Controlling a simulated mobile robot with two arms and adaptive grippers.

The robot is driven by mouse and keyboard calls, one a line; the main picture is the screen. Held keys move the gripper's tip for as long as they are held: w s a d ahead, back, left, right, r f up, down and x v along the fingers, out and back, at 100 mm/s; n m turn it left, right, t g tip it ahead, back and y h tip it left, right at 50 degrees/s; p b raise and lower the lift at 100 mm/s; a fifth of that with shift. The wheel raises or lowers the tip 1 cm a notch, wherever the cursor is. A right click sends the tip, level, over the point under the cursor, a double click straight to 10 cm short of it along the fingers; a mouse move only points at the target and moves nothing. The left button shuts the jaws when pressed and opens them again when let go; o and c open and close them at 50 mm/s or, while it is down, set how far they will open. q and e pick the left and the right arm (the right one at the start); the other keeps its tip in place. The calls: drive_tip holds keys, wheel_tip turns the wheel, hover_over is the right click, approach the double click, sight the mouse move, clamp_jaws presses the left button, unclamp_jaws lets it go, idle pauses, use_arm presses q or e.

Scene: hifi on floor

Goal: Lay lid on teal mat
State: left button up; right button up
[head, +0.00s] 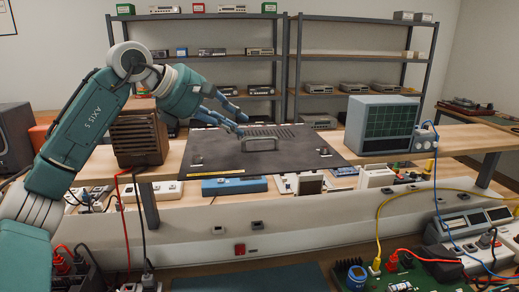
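The lid looks to be the wide dark flat panel (225,158) in the middle of the head view. It has vent slots at its back, a raised grey handle (262,144) and small fittings near its edges. My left gripper (239,118) hangs over the panel's back left part, up and left of the handle. Its blue fingers look spread and hold nothing. A dark teal mat (265,279) lies at the bottom middle, partly cut off by the picture's edge. My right gripper is not in view.
A brown ribbed box (138,138) stands left of the panel, and a green-screened oscilloscope (382,124) stands right of it. A pale raised ledge (290,217) lies between the panel and mat. Cables and a green circuit board (420,272) lie right of the mat.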

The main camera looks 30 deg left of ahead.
sight(259, 137)
use_arm(q)
drive_tip(key=x, duration=0.4)
drive_tip(key=shift+w+f+p, duration=0.2)
drive_tip(key=shift+p, duration=0.1)
drive_tip(key=p+x, duration=0.1)
drive_tip(key=x, duration=0.4)
drive_tip(key=shift+d+p, duration=0.15)
drive_tip(key=shift+p, duration=0.15)
drive_tip(key=shift+c, duration=0.2)
drive_tip(key=shift+s, duration=0.1)
clamp_jaws()
drive_tip(key=shift+r, duration=0.2)
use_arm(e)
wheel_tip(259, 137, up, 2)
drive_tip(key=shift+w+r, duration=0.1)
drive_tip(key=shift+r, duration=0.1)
